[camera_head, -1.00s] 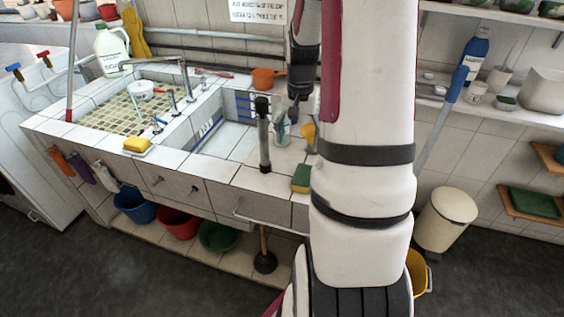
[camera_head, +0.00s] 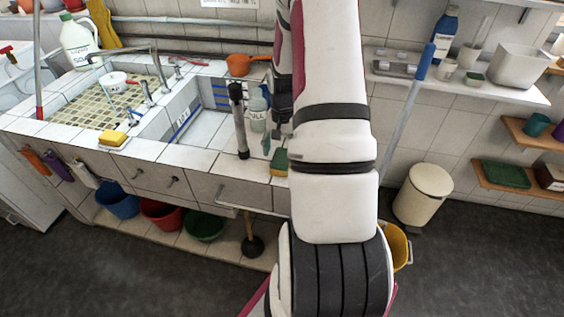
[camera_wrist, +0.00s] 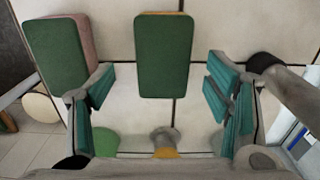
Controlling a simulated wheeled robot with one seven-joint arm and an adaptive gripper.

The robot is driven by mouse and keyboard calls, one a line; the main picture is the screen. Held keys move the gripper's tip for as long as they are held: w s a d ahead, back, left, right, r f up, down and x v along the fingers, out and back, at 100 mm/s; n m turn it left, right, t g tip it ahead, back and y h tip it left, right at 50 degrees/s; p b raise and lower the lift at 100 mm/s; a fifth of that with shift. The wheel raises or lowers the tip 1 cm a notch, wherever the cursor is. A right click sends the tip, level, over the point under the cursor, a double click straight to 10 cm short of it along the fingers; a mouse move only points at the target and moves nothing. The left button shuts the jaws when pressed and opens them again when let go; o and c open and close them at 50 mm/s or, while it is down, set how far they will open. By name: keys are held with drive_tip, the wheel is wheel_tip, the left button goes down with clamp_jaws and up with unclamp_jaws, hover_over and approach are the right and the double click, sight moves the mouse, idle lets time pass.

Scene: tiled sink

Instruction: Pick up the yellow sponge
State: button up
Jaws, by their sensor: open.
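A sponge with a dark green top and a thin yellow edge (camera_wrist: 164,55) lies on the white tiles, in the middle of the wrist view. In the head view a green and yellow sponge (camera_head: 280,163) sits at the counter's front edge, partly hidden by my arm. My gripper (camera_wrist: 160,82) is open and empty, its teal fingers on either side of the near part of the sponge, with gaps on both sides. Another sponge, yellow on top (camera_head: 114,137), lies on a white dish at the basin's left front corner.
A green-topped sponge with a pinkish body (camera_wrist: 60,50) lies close beside the left finger. A dark upright post (camera_head: 239,122) and a clear bottle (camera_head: 257,110) stand near my gripper. An orange pot (camera_head: 240,64) is behind.

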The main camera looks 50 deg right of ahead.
wheel_tip(320, 180, down, 4)
drive_tip(key=shift+w+a+f, duration=0.1)
drive_tip(key=shift+w, duration=0.05)
drive_tip(key=c, duration=0.9)
drive_tip(key=shift+r, duration=0.6)
drive_tip(key=r, duration=0.2)
drive_tip(key=shift+s+a+r, duration=0.25)
drive_tip(key=shift+a+r, duration=0.05)
drive_tip(key=s+a, duration=0.3)
drive_tip(key=s+a+r, duration=0.1)
drive_tip(key=s+a, duration=0.3)
drive_tip(key=s+a+b, duration=0.1)
drive_tip(key=s+a, duration=0.2)
drive_tip(key=shift+s+a+r, duration=0.2)
drive_tip(key=shift+s+a, duration=0.15)
drive_tip(key=shift+s, duration=0.05)
